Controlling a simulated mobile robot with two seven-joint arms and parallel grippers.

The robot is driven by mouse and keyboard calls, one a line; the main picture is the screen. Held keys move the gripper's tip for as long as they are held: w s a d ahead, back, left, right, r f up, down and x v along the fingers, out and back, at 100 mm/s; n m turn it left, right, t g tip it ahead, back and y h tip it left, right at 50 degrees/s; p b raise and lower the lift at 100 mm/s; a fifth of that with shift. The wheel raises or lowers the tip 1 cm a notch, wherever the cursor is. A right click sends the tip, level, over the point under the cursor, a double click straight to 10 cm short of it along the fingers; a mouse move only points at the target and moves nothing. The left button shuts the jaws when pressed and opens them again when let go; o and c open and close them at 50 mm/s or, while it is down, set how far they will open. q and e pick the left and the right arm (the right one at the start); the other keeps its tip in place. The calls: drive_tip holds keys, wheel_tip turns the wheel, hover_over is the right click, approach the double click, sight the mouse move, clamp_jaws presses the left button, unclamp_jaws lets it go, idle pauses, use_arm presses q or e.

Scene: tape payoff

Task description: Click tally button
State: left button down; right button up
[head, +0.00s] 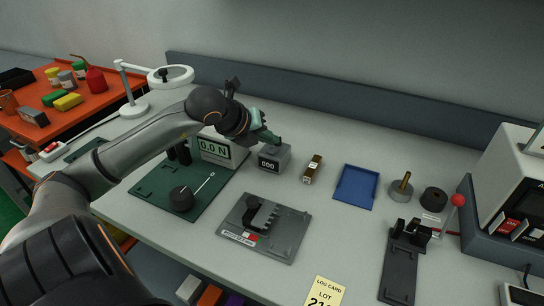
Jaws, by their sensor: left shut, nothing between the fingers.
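The tally counter (270,166) is a small grey box with a dark display reading 000, standing on the light bench near the middle. My left arm reaches in from the left, and my left gripper (276,141) is shut and empty. Its greenish fingertips are over the top of the tally counter. The tally button is not clearly visible, and I cannot tell whether the fingertips touch the counter. My right gripper is not in view.
A force gauge reading 0.0 N (215,149) stands left of the counter on a green plate (150,187). A brown block (312,167) and a blue tray (357,187) lie to the right. A grey fixture plate (285,237) lies in front. A magnifier lamp (171,74) stands behind left.

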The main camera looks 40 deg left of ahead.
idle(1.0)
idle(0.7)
use_arm(q)
drive_tip(key=shift+f, duration=0.1)
drive_tip(key=shift+f+b, duration=0.35)
drive_tip(key=shift+b, duration=0.25)
